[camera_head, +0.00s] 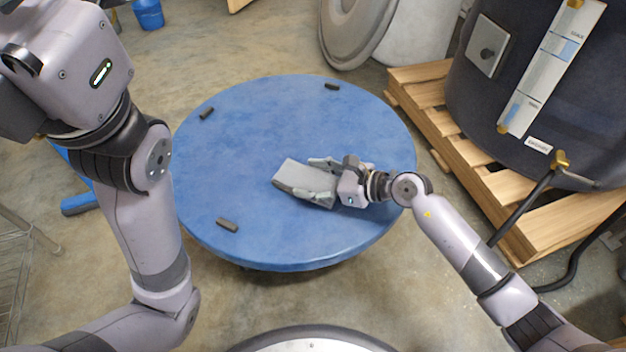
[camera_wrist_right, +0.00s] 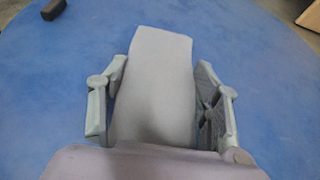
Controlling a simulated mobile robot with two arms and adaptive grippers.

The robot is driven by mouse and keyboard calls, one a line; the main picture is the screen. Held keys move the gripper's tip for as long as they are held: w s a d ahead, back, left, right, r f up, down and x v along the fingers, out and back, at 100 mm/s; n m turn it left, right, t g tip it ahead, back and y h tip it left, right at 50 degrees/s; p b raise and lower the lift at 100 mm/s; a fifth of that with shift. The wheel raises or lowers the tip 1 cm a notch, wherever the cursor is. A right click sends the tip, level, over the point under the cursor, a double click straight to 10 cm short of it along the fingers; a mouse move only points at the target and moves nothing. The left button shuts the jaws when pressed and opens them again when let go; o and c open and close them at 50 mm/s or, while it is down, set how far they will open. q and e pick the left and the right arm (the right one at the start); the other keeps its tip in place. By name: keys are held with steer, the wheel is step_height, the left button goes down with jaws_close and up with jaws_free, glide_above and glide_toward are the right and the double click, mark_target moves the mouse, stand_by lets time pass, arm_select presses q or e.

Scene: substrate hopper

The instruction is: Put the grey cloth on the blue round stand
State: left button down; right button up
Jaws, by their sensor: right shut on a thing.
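The grey cloth (camera_head: 302,174) is a folded, flat piece over the middle of the blue round stand (camera_head: 260,125). My right gripper (camera_head: 310,180) is shut on the cloth from the right side. In the right wrist view the cloth (camera_wrist_right: 160,75) lies between the two fingers of the right gripper (camera_wrist_right: 158,100) and sticks out past their tips. The blue top (camera_wrist_right: 270,70) fills the ground behind it. I cannot tell whether the cloth touches the top. My left arm comes in at the left of the head view, but its gripper's fingers are out of the picture.
Several small dark blocks, one at the front left (camera_head: 227,224), sit near the stand's rim. A large dark tank (camera_head: 540,110) stands on a wooden pallet (camera_head: 430,100) at the right. A blue bucket (camera_head: 148,14) is at the back left. Much of the stand's top is clear.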

steer(key=shift+f, duration=0.2)
steer(key=o, duration=1.2)
steer(key=shift+c, duration=0.2)
